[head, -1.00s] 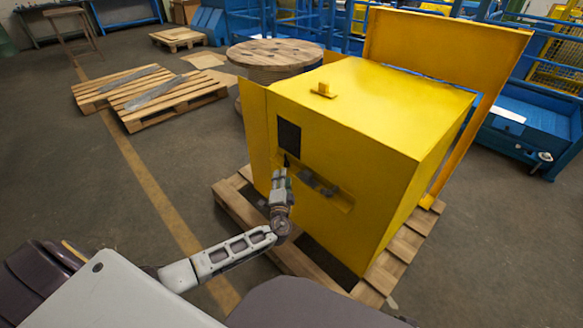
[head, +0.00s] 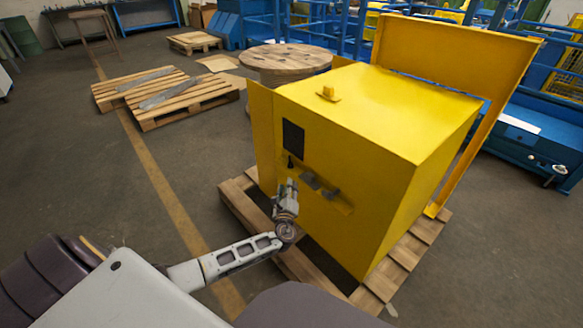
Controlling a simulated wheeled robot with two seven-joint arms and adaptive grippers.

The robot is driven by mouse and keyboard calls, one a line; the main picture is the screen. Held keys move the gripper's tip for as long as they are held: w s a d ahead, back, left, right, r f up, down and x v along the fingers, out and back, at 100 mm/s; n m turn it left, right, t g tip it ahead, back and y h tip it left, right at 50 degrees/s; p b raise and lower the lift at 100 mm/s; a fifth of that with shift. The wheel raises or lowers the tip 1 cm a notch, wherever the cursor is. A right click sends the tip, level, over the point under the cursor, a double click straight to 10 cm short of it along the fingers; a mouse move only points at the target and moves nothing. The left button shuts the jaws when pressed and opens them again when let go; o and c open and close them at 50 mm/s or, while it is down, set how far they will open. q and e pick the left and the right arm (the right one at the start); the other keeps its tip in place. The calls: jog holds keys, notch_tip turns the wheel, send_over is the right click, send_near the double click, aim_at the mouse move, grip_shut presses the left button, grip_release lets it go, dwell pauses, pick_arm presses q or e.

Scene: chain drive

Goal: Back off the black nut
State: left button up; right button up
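The yellow machine housing (head: 375,130) stands on a wooden pallet. Its front face has a dark square opening (head: 293,138) and, below it, a ledge with small grey and dark parts (head: 319,186). I cannot tell which of these, if any, is the black nut; they are too small. My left gripper (head: 289,184) points up at the front face, just left of the grey parts and below the dark opening. Its fingers are too small to show whether they are open or shut, or touch anything. My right gripper is not in view.
The pallet (head: 236,199) sticks out around the housing's foot. An upright yellow panel (head: 455,60) stands behind it. A wooden cable drum (head: 287,57) and low pallets (head: 165,97) lie farther back.

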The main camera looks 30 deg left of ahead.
pick_arm(q)
jog(key=shift+m, duration=4.8)
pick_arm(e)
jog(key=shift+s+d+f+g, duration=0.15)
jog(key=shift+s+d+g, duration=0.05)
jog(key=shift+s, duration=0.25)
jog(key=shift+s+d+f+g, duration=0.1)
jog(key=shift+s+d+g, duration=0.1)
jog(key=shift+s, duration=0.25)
pick_arm(q)
jog(key=shift+w, duration=0.1)
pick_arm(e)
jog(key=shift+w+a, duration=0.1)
